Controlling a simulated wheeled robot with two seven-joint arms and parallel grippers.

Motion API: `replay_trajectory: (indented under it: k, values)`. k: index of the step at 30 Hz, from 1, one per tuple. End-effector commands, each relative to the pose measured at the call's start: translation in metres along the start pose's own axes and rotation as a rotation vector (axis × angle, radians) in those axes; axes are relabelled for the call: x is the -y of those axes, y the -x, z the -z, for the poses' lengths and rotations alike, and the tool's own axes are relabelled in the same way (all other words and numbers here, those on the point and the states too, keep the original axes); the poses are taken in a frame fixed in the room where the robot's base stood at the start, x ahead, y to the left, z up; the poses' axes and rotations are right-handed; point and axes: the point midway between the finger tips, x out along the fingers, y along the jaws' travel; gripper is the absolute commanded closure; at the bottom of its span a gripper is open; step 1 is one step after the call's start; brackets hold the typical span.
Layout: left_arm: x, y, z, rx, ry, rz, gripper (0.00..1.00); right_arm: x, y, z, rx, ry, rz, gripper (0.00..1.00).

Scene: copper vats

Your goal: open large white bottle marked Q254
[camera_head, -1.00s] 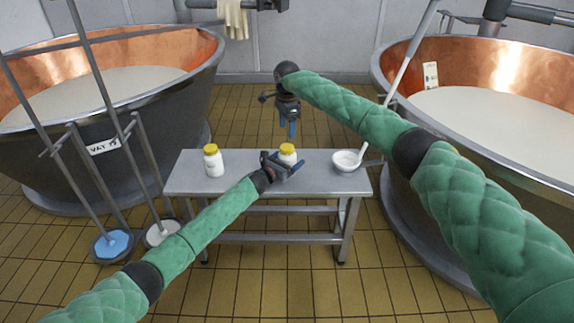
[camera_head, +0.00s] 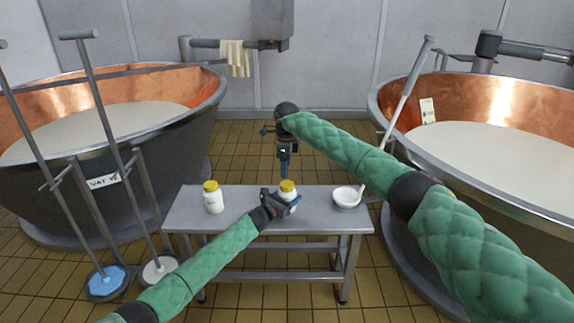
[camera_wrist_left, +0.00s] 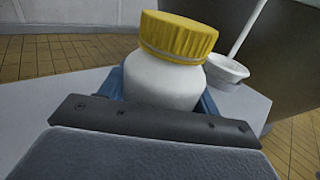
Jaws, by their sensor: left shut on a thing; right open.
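A white bottle with a yellow cap (camera_head: 287,187) stands on the metal table (camera_head: 240,222). My left gripper (camera_head: 286,201) is shut around its body, below the cap. In the left wrist view the held white bottle (camera_wrist_left: 165,82) has its ribbed yellow cap on, and blue fingers show at both sides. A second white bottle with a yellow cap (camera_head: 213,198) stands on the table's left part. No marking is legible on either bottle. My right gripper (camera_head: 284,166) is open and empty, pointing down beyond the table's far edge, above and behind the held bottle.
A white bowl (camera_head: 346,197) with a long-handled tool (camera_head: 398,110) stands at the table's right end. Copper vats (camera_head: 110,140) (camera_head: 480,120) flank the table. The table between the two bottles is clear.

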Motion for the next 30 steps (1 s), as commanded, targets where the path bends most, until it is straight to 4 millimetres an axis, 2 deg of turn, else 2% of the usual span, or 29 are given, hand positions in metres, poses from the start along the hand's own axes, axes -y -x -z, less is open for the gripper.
replay_trajectory:
  k: [30]
  values:
    - [-0.0003,0.0001,0.0001,0.000,0.000,-0.001,1.00,0.0030,0.0056,0.0028,-0.001,-1.496,0.015,0.32]
